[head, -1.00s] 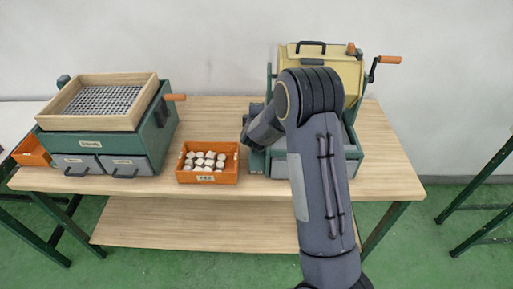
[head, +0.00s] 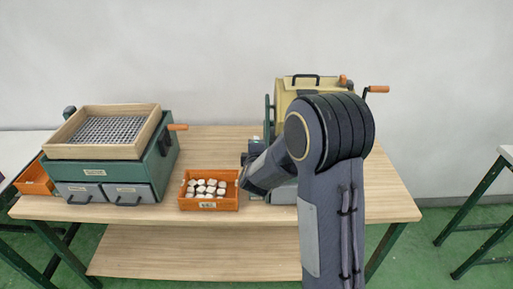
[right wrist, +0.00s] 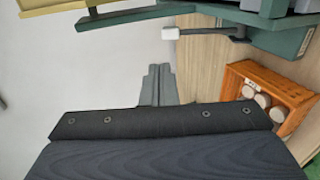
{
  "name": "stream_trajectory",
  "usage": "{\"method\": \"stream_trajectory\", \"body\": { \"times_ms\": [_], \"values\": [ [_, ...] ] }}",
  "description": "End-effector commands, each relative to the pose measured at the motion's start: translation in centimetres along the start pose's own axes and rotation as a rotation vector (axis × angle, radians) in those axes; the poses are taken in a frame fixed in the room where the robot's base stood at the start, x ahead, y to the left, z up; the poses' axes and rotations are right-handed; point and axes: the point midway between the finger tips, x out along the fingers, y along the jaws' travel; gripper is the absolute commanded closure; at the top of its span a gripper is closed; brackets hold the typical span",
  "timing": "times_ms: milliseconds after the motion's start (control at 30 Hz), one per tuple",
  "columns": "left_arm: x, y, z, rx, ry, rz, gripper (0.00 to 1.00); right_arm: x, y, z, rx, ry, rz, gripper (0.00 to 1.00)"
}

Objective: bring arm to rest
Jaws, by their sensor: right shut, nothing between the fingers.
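My right arm comes in from the bottom right in the head view, its elbow large in front of the green machine (head: 267,120) with the cream panel (head: 300,88). The forearm points left and away, toward the machine's left side; the fingers cannot be made out there. In the right wrist view my right gripper (right wrist: 158,82) shows two grey fingers together, with nothing between them. It is apart from the orange box (right wrist: 262,75), which lies to its right. My left gripper is in neither view.
The orange box of pale pieces (head: 208,204) stands mid-table (head: 215,140). Left of it is a green cabinet (head: 160,155) with a wooden mesh tray (head: 75,143) on top. The machine's orange-handled crank (head: 378,89) sticks out right.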

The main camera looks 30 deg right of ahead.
Motion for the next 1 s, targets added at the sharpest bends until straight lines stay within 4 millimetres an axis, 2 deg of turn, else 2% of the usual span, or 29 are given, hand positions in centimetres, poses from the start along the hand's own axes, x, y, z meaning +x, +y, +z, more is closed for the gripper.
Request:
{"method": "stream_trajectory", "body": {
  "times_ms": [167, 667, 767, 867, 967, 1000],
  "values": [
    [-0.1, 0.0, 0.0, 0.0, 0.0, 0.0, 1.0, -0.9, 0.1, 0.1, 0.0, -0.001, -0.001, 1.0],
    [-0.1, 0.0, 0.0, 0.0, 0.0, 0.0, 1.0, -0.9, 0.1, 0.0, 0.0, -0.001, -0.001, 1.0],
    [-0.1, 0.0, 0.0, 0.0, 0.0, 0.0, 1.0, -1.3, 0.1, 0.0, 0.046, 0.019, -0.019, 1.0],
    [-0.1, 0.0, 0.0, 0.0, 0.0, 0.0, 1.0, -2.8, 0.0, -0.4, 0.212, 0.091, -0.094, 1.0],
    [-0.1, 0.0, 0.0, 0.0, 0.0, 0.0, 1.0, -6.3, 0.1, -1.4, 0.484, 0.206, -0.239, 1.0],
    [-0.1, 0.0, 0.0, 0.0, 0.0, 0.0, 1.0, -8.2, 0.1, -1.8, 0.599, 0.253, -0.314, 1.0]
  ]
}}
